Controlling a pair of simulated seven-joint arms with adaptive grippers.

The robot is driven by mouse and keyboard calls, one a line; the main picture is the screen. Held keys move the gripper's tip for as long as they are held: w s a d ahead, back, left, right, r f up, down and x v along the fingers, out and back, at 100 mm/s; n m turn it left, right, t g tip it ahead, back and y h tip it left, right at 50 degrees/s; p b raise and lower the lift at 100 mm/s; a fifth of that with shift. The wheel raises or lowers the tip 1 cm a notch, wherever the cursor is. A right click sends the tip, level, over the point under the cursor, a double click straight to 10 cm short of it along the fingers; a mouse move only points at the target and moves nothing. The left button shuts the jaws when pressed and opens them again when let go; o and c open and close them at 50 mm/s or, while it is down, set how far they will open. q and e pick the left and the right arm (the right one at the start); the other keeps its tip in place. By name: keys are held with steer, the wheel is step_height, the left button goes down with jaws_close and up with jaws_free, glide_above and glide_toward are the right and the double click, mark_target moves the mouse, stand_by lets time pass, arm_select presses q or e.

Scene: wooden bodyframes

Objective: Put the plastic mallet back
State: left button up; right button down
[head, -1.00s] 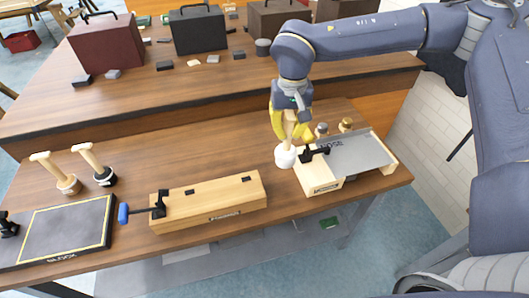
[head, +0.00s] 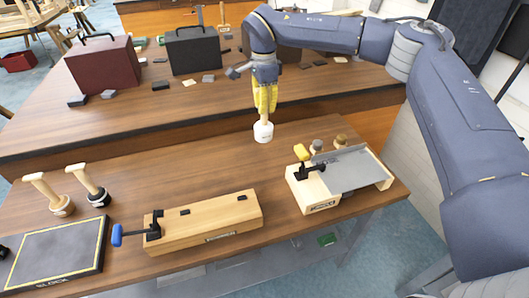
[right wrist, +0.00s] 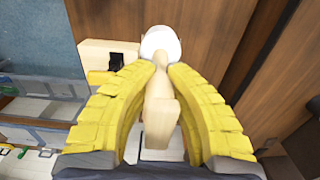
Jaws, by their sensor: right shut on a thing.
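The mallet has a white head (head: 263,132) and a pale wooden handle (head: 265,111). My right gripper (head: 264,108), with yellow fingers, is shut on the handle, and the head hangs down below it near the bench's back edge. I cannot tell whether the head touches the bench. In the right wrist view the handle (right wrist: 160,112) lies between the two yellow fingers (right wrist: 162,75), with the white head (right wrist: 161,43) beyond them. Two other mallets, one with a tan head (head: 62,206) and one with a black head (head: 98,198), stand at the left with handles up. My left gripper is not in view.
A wooden block with a blue-handled clamp (head: 208,220) lies at front centre. A wooden fixture with a grey metal plate (head: 350,170) stands at right, with small knobs and a yellow piece (head: 302,152) behind. A dark yellow-bordered board (head: 55,255) lies at left. The middle bench is clear.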

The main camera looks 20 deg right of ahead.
mark_target(264, 117)
step_height(264, 117, down, 16)
steer(key=shift+f, duration=0.15)
stand_by(0.6)
steer(key=c, duration=1.8)
jaws_free()
steer(key=shift+f, duration=0.1)
steer(key=shift+c, duration=0.2)
steer(key=o, duration=0.4)
step_height(264, 117, up, 12)
steer(key=shift+a+r, duration=0.1)
steer(key=shift+r, duration=0.05)
